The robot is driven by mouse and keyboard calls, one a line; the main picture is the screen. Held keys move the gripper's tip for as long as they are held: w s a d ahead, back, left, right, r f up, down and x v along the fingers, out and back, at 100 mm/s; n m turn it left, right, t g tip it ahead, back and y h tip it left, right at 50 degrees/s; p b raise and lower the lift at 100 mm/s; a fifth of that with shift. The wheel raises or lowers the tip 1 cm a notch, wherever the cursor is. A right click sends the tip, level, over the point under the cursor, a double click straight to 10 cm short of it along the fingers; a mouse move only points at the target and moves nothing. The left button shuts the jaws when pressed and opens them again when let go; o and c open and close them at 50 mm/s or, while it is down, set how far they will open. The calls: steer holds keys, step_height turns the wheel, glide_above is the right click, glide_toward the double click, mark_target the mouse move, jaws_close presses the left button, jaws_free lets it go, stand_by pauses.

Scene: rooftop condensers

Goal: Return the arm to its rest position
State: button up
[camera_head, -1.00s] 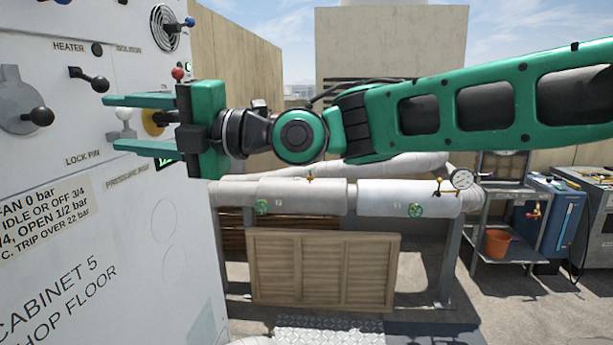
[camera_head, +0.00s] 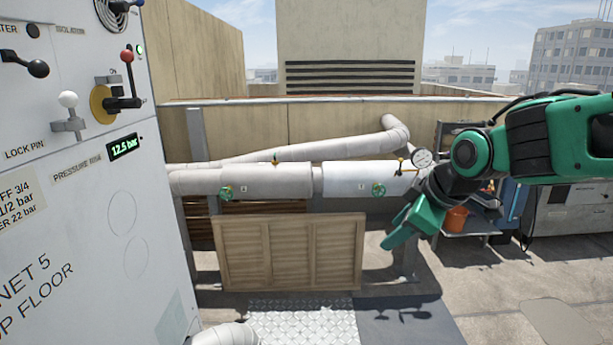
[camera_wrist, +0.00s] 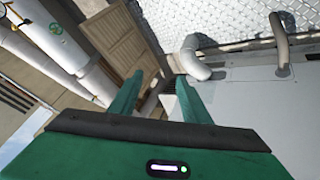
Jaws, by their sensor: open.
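My green arm reaches in from the right edge in the head view. My gripper (camera_head: 402,236) points down and to the left, in front of the pipes and apart from the cabinet (camera_head: 85,230). In the wrist view its two green fingers (camera_wrist: 158,98) stand apart with nothing between them. The cabinet front carries a red-knobbed lever on a yellow disc (camera_head: 103,103), a white-knobbed lock pin (camera_head: 68,118), a black-knobbed handle (camera_head: 25,64) and a green display reading 12.5 bar (camera_head: 124,147).
Lagged pipes (camera_head: 270,180) with green valves and a gauge (camera_head: 421,158) run across behind. A louvred wooden panel (camera_head: 290,252) leans below them. A trolley with an orange bucket (camera_head: 456,219) stands at right. Open floor (camera_head: 480,300) lies in the right foreground.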

steer(key=s+d+f+m+g+h, duration=0.1)
steer(key=s+d+f+m, duration=0.3)
steer(key=d, duration=0.3)
steer(key=s+d+f+m+g+h, duration=0.2)
steer(key=s+d+m, duration=0.2)
steer(key=s+d, duration=0.2)
steer(key=s+d+f+m+g, duration=0.2)
steer(key=s+m, duration=0.3)
steer(key=s, duration=0.4)
steer(key=s+d+f+m+g, duration=0.1)
steer(key=s+d+f+m, duration=0.1)
steer(key=s+d+m, duration=0.3)
steer(key=s, duration=0.4)
steer(key=shift+d+f+g, duration=0.15)
steer(key=shift+f+g, duration=0.25)
steer(key=shift+w, duration=0.1)
steer(key=c, duration=0.3)
